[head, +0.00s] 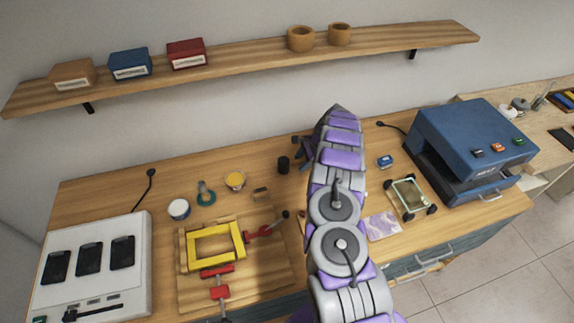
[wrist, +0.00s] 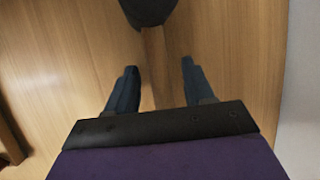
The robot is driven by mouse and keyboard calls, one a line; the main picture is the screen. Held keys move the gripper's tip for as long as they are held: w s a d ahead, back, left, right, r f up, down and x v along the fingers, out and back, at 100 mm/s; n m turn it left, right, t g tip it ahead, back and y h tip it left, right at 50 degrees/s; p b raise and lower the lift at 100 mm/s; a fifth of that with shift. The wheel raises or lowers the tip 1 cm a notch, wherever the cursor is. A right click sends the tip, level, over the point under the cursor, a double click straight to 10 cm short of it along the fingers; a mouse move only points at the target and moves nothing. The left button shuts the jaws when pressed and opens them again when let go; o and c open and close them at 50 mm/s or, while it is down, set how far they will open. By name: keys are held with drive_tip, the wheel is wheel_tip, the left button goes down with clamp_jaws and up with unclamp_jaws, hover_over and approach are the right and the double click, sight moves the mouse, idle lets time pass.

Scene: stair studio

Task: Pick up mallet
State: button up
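The mallet's dark head (wrist: 148,10) shows at the top edge of the wrist view, partly cut off. Its wooden handle (wrist: 155,55) runs from the head down toward the gap between my fingers. In the head view a black cylinder (head: 283,165), which looks like the mallet head, stands on the bench left of my arm; the handle is hidden there. My gripper (wrist: 158,72) is open, with one finger on each side of the handle line and no visible contact. In the head view my gripper (head: 301,150) is mostly hidden behind my arm.
On the wooden bench (head: 110,195), a yellow frame (head: 216,245) with red clamps and several small tins lie left of my arm. A blue machine (head: 470,140) stands right. A shelf (head: 240,55) with boxes and pots hangs above. A light wall (wrist: 305,90) borders the wrist view's right.

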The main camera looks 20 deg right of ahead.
clamp_jaws()
drive_tip(key=shift+r, duration=0.15)
idle(0.4)
